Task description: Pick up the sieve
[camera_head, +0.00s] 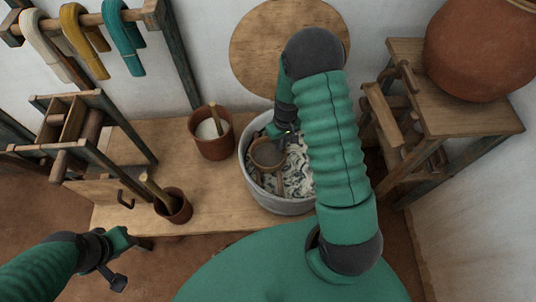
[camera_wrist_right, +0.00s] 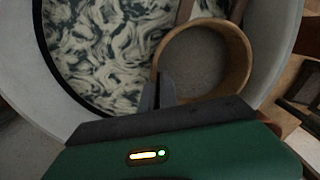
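The sieve (camera_head: 268,153) is a round wooden hoop with a grey mesh. It sits in the grey basin (camera_head: 248,180), over dark and pale swirled contents. In the right wrist view the sieve (camera_wrist_right: 243,58) is at the upper right. My right gripper (camera_head: 287,134) reaches into the basin at the sieve's rim. In the wrist view its fingers (camera_wrist_right: 156,88) are close together at the near left part of the rim; whether they grip it is unclear. My left gripper (camera_head: 120,262) is open and empty at the lower left, away from the sieve.
A clay pot with white contents (camera_head: 212,143) stands left of the basin, and a smaller pot with a stick (camera_head: 174,207) nearer. A wooden frame (camera_head: 75,130) is at left. A stool (camera_head: 440,110) bears a large clay jar (camera_head: 480,50) at right.

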